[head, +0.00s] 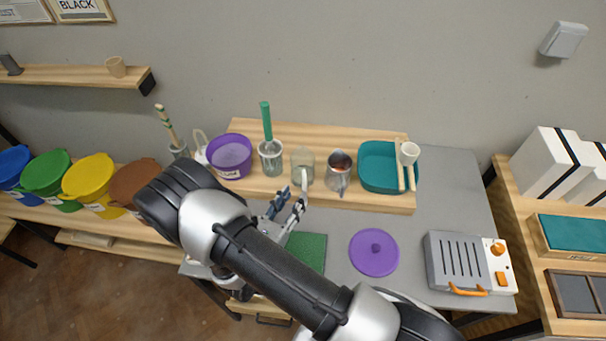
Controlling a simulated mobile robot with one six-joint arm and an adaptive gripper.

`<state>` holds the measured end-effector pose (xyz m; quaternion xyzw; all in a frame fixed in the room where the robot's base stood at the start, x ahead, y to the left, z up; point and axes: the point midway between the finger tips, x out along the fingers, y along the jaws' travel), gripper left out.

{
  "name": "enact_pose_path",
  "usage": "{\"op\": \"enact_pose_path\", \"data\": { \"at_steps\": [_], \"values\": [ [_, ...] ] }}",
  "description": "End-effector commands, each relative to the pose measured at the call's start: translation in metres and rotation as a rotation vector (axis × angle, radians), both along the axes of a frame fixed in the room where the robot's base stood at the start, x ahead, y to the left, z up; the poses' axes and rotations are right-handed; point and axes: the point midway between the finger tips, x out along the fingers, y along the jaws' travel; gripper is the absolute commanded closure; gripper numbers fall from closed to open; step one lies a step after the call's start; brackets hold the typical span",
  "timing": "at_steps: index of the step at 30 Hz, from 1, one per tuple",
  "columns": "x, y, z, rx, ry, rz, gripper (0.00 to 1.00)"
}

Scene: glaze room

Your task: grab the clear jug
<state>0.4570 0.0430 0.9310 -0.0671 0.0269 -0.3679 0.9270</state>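The clear jug (302,161) stands upright on the wooden riser board at the back of the grey table. It is see-through, with a pale handle facing the front. My gripper (293,199) is in front of the jug and slightly to its left, below it in the picture. Its two fingers show apart, with nothing visible between them. The fingertips look close to the jug's handle, but I cannot tell whether they touch it. My arm reaches in from the lower right and hides part of the table.
Left of the jug stand a glass holding a green-handled tool (266,122) and a purple bucket (230,156). On its right are a metal jug (339,179) and a teal basin (378,168). A purple lid (374,252) and grey appliance (458,261) lie in front.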

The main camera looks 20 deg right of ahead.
Motion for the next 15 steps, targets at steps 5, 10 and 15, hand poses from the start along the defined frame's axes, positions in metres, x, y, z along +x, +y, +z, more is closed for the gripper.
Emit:
{"op": "enact_pose_path", "data": {
  "at_steps": [5, 10, 15],
  "values": [
    [0.013, -0.017, -0.001, 0.001, -0.001, -0.006, 0.65],
    [0.030, -0.034, -0.001, 0.000, 0.000, -0.004, 0.65],
    [0.036, -0.038, 0.000, -0.001, -0.001, -0.001, 0.65]
  ]
}}
